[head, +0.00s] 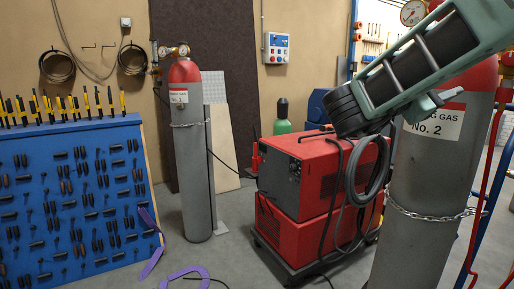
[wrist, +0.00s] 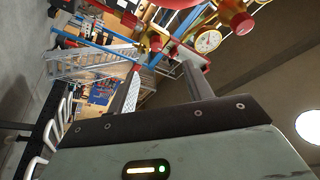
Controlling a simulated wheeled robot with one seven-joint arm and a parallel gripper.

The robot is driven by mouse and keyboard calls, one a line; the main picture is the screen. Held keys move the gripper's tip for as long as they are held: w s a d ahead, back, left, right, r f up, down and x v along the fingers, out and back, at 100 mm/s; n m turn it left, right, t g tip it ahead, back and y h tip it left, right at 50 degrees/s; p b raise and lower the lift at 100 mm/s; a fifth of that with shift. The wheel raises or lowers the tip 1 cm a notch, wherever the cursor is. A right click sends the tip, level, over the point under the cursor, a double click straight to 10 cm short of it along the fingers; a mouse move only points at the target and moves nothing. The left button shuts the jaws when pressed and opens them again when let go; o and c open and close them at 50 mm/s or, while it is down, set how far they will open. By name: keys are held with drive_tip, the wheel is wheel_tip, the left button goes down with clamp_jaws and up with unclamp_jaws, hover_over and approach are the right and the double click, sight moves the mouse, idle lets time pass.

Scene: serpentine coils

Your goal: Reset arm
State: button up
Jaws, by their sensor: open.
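My gripper (wrist: 161,70) shows in the wrist view with its two fingers spread apart and nothing held between them. Beyond the fingers are a pressure gauge (wrist: 208,41) and red valve parts (wrist: 242,23). In the head view my teal and black arm (head: 425,62) is raised at the upper right, in front of the large grey gas cylinder (head: 425,175) labelled No. 2. I cannot tell whether the arm touches the cylinder. The fingers are not clearly visible in the head view.
A red welding machine (head: 310,170) with a coiled black cable stands on a cart in the middle. Another grey cylinder (head: 195,170) is chained at the wall. A blue tool panel (head: 75,205) is at the left. Purple pieces (head: 185,275) lie on the floor. Some grey floor is clear.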

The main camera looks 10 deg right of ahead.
drive_tip(key=w+a+f+n+t+y, duration=0.4)
drive_tip(key=w+a+n+t+y, duration=0.5)
drive_tip(key=a+n+t+y, duration=0.3)
drive_tip(key=s+a+f+n+y+p, duration=0.1)
drive_tip(key=a+f+n+y, duration=0.35)
drive_tip(key=a, duration=0.25)
drive_tip(key=s+a+f+n+y, duration=0.1)
drive_tip(key=a+f+n+y, duration=0.4)
drive_tip(key=a, duration=0.3)
drive_tip(key=s+a+f+n+g+y, duration=0.2)
drive_tip(key=s+a+f+n+g, duration=0.15)
drive_tip(key=s, duration=0.25)
drive_tip(key=s+a+f+n+g+y, duration=0.2)
drive_tip(key=s+a+f+n+g, duration=0.1)
drive_tip(key=s+f+g, duration=0.3)
drive_tip(key=s+d+f+n+g+h, duration=0.2)
drive_tip(key=s+d+f, duration=0.1)
drive_tip(key=s, duration=0.6)
drive_tip(key=s+d+f+n+g+h+p, duration=0.1)
drive_tip(key=s+d+f+n+g+h, duration=0.1)
drive_tip(key=s, duration=0.6)
drive_tip(key=shift+s+d+f+n+g, duration=0.4)
drive_tip(key=shift+d+f+g, duration=0.45)
drive_tip(key=shift+d, duration=0.25)
